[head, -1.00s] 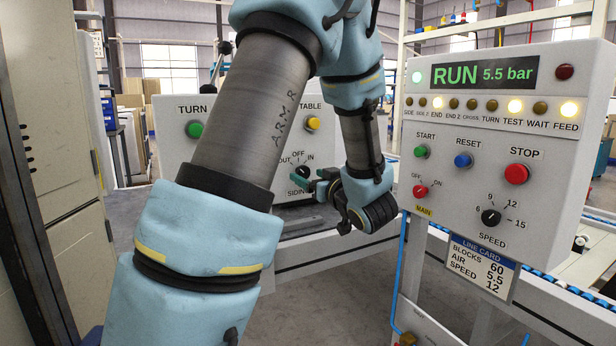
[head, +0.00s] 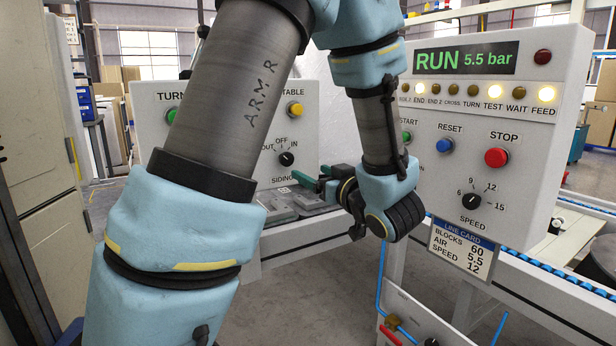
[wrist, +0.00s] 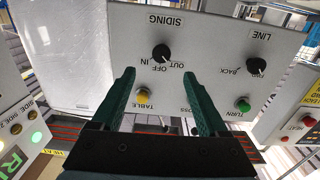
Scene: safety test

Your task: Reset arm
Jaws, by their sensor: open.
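My gripper (head: 312,183) has green fingers and points left from the end of my blue-sleeved arm in the head view. It is in the air in front of the low panel (head: 325,150), right of and below its black SIDING knob (head: 286,158). In the wrist view, the gripper (wrist: 159,74) is open with nothing between its fingers. The same panel appears upside down there, with the SIDING knob (wrist: 161,53) beyond the gap and the yellow TABLE button (wrist: 144,96) close behind the left finger in the picture. My forearm hides part of the panel.
The tall control panel (head: 455,125) stands close right of my wrist, showing RUN 5.5 bar, with a red STOP button (head: 497,157) and SPEED knob (head: 472,201). My arm partly covers its left edge. A line card (head: 460,248) hangs below. A grey cabinet (head: 35,130) stands left.

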